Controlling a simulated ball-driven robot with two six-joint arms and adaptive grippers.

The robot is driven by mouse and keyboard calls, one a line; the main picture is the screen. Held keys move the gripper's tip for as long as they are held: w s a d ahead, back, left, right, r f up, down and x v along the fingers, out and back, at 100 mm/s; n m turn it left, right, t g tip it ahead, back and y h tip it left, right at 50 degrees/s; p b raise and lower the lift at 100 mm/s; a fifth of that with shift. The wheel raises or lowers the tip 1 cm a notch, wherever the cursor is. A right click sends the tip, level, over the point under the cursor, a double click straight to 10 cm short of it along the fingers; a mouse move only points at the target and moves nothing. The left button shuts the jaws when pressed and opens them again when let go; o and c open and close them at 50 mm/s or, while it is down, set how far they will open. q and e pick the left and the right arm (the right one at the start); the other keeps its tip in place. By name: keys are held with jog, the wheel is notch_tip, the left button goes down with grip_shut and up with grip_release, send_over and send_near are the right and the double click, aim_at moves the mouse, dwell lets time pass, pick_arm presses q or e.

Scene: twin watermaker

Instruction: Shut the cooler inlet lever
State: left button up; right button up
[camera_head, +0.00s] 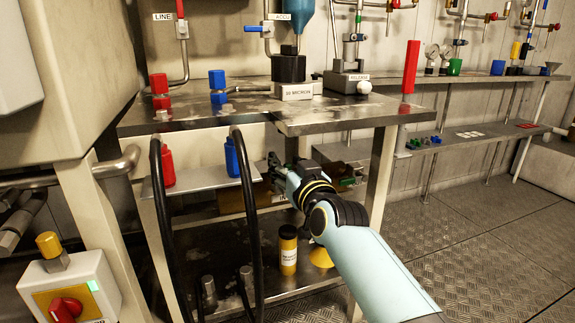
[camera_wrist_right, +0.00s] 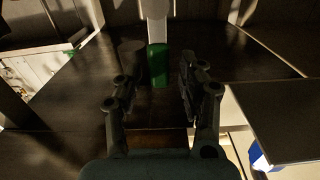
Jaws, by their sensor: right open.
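No label naming the cooler inlet lever can be read. In the right wrist view a green-ended handle (camera_wrist_right: 159,66) on a pale bar stands ahead, between the lines of my fingers; I cannot tell whether it is that lever. My right gripper (camera_head: 273,171) reaches under the steel bench top in the head view. In the right wrist view the same gripper (camera_wrist_right: 155,88) is open, one finger on each side, with nothing seen held. A dark round part (camera_wrist_right: 132,58) stands left of the green handle. My left gripper is not in view.
The bench top (camera_head: 235,110) lies just above my right gripper, and its front leg (camera_head: 380,175) stands close to my arm. Black hoses (camera_head: 163,220) hang to the left. A yellow bottle (camera_head: 288,250) stands on the lower shelf. The floor (camera_head: 470,245) to the right is clear.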

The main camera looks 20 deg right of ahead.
grip_shut()
